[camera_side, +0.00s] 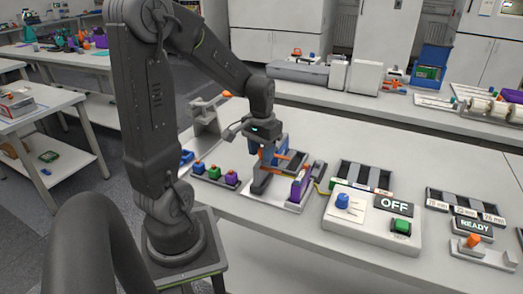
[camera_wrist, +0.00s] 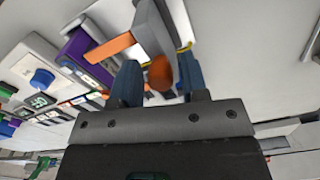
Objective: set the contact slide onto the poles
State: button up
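My gripper (camera_wrist: 159,70) is low over the holder plate on the bench, pointing down; it also shows in the side view (camera_side: 264,163). In the wrist view its blue fingers stand on either side of an orange knob on the grey contact slide (camera_wrist: 152,28). Whether they press on the knob is unclear. An orange bar (camera_wrist: 108,48) sticks out left from the slide, towards a purple block (camera_wrist: 84,50). The purple block (camera_side: 299,187) stands upright on the holder plate in the side view. The poles cannot be made out clearly; fingers and slide hide part of this area.
Right of the holder is a white control box (camera_side: 370,222) with a blue knob, a green button and an OFF display. A tray (camera_side: 213,176) of coloured cells lies left. Slotted racks (camera_side: 362,178) and a READY display (camera_side: 474,226) are further right. The bench front is clear.

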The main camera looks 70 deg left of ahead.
grip_shut()
jog(key=shift+w+d+r, duration=0.1)
jog(key=shift+w+d, duration=1.8)
jog(key=shift+w, duration=0.05)
jog(key=shift+o, duration=1)
grip_release()
notch_tip(320, 180, up, 14)
